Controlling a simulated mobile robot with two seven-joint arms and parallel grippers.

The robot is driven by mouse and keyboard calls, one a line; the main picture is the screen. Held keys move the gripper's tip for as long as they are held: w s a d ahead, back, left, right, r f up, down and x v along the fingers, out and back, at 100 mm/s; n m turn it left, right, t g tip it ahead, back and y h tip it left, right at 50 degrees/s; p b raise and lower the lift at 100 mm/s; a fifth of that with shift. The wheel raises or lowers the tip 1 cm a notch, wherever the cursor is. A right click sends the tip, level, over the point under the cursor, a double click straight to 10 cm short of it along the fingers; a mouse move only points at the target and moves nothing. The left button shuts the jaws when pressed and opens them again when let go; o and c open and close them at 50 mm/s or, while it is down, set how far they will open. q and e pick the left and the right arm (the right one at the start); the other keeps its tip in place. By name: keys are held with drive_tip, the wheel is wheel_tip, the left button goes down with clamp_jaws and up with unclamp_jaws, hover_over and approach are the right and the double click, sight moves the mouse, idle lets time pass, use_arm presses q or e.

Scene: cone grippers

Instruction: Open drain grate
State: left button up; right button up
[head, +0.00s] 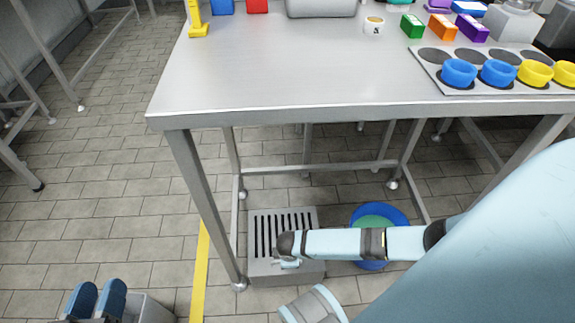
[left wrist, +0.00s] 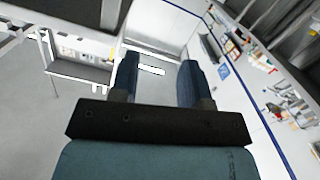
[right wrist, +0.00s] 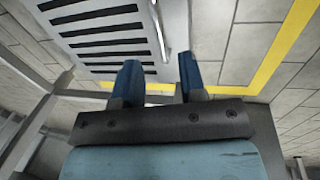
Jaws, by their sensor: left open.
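The drain grate (head: 262,270) is a grey metal panel with dark slots on the floor under the table, in the lower middle of the head view. In the right wrist view the slotted grate (right wrist: 100,45) fills the upper left, with a metal bar handle (right wrist: 161,30) along its right side. My right gripper (right wrist: 160,68) is open, with the handle ahead of the gap between its blue fingers; they appear apart from it. In the head view my right arm crosses over the grate and hides part of it. My left gripper (head: 97,286) is open and empty at the lower left.
A steel table (head: 300,80) stands above the grate, its near-left leg (head: 205,205) close by. A blue bucket (head: 400,212) stands right of the grate, partly behind my arm. A yellow floor line (head: 201,270) runs to the left. The tiled floor at left is clear.

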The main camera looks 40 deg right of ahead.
drive_tip(key=f, duration=0.1)
drive_tip(key=f+b, duration=0.1)
drive_tip(key=f, duration=0.1)
drive_tip(key=f+b, duration=0.1)
drive_tip(key=f, duration=0.1)
drive_tip(key=shift+w+d, duration=0.2)
drive_tip(key=shift+w, duration=0.2)
drive_tip(key=shift+w+f+b, duration=0.15)
drive_tip(key=shift+f+b, duration=0.2)
drive_tip(key=shift+f, duration=0.1)
use_arm(q)
drive_tip(key=shift+w+a+f+m, duration=0.2)
drive_tip(key=shift+w+f+m, duration=0.05)
drive_tip(key=shift+w+m, duration=0.2)
drive_tip(key=shift+w+a+f+m, duration=0.2)
drive_tip(key=shift+w+m, duration=0.1)
drive_tip(key=shift+m, duration=0.15)
use_arm(e)
drive_tip(key=shift+c, duration=0.5)
clamp_jaws()
